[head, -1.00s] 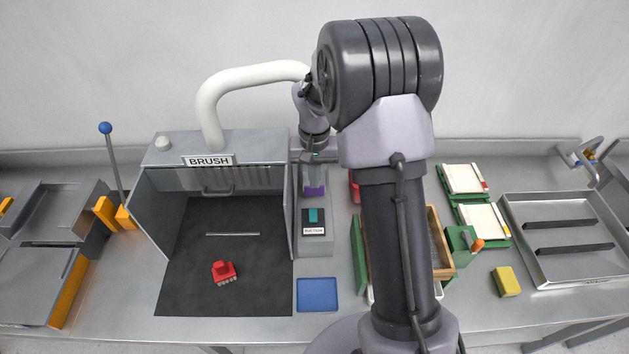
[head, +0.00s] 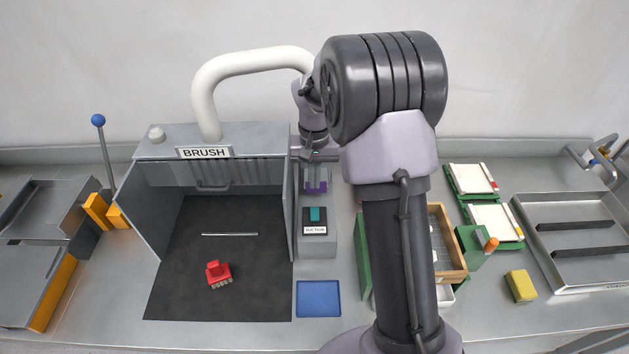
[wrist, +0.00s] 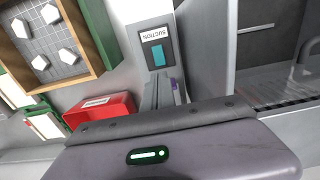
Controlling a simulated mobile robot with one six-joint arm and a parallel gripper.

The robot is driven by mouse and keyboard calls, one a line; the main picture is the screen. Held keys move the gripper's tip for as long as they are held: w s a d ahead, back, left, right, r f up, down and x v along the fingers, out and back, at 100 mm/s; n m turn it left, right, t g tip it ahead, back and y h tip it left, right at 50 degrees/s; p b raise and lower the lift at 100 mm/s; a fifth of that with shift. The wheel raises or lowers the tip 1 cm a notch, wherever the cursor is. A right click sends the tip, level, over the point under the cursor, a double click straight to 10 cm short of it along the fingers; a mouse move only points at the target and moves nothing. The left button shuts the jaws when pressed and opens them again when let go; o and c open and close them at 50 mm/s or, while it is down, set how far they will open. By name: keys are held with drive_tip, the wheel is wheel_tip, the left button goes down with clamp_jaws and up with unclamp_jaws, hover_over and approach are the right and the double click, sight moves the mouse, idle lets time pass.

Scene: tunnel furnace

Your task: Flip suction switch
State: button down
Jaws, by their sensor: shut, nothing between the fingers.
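The suction switch (head: 318,214) is a teal rocker on a black plate with a SUCTION label, on top of a grey box just right of the brush booth. It also shows in the wrist view (wrist: 158,54), upper middle. My gripper (head: 316,174) is behind the switch in the head view, apart from it, pointing down. In the wrist view my gripper's grey fingers (wrist: 162,92) are shut and empty, with the switch just beyond them. My wrist housing hides the lower part of that view.
The BRUSH booth (head: 205,152) with a red brush (head: 219,273) stands left. A blue tray (head: 318,299) lies in front of the switch box. A red bin (wrist: 100,108) and a wooden-framed tray (wrist: 50,45) are nearby. A white hose (head: 205,100) arches behind.

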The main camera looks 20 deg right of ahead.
sight(315, 215)
wheel_tip(315, 215, down, 10)
drive_tip(key=shift+b, duration=1)
drive_tip(key=shift+f, duration=0.3)
drive_tip(key=shift+r, duration=0.1)
drive_tip(key=shift+s, duration=0.1)
drive_tip(key=shift+s+a+b, duration=0.3)
drive_tip(key=shift+s, duration=0.35)
drive_tip(key=shift+r, duration=0.1)
